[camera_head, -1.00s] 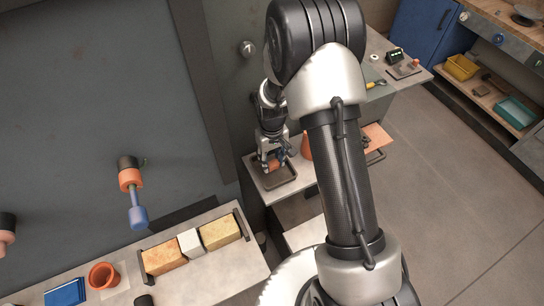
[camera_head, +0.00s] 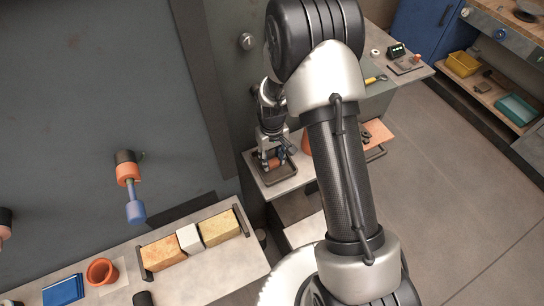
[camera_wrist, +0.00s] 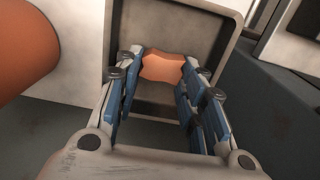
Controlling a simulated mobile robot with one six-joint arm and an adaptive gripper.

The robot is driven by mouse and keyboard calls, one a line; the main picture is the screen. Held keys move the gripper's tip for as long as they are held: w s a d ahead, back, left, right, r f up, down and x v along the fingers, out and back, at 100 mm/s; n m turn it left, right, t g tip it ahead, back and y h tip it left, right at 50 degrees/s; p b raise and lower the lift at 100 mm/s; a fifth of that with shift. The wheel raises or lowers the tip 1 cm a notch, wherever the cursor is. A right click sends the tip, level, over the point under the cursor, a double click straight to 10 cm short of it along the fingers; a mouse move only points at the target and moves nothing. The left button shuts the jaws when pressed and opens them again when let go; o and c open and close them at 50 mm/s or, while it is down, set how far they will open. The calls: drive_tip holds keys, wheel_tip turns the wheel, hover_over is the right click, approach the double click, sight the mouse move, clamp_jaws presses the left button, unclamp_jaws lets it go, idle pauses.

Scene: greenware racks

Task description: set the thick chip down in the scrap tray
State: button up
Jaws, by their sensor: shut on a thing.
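The thick chip (camera_wrist: 163,67) is an orange, uneven piece in the wrist view, between the blue pads of my gripper (camera_wrist: 160,75). My gripper is shut on it. Behind and below the chip lies the scrap tray (camera_wrist: 228,60), a grey-brown tray with a raised rim. In the head view my gripper (camera_head: 273,162) is over the dark-rimmed tray (camera_head: 285,179) on a small shelf, and the chip shows as a small orange patch (camera_head: 273,163). I cannot tell whether the chip touches the tray floor.
An orange rounded object (camera_wrist: 22,50) stands left of the tray in the wrist view. In the head view, a bench with blocks (camera_head: 163,254) and an orange pot (camera_head: 102,271) lies at lower left. Open floor (camera_head: 450,200) lies to the right.

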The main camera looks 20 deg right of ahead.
drive_tip(key=shift+f, duration=0.2)
drive_tip(key=o, duration=1.1)
drive_tip(key=shift+r, duration=0.1)
wheel_tip(320, 180, up, 7)
drive_tip(key=shift+r, duration=0.2)
drive_tip(key=shift+s, duration=0.1)
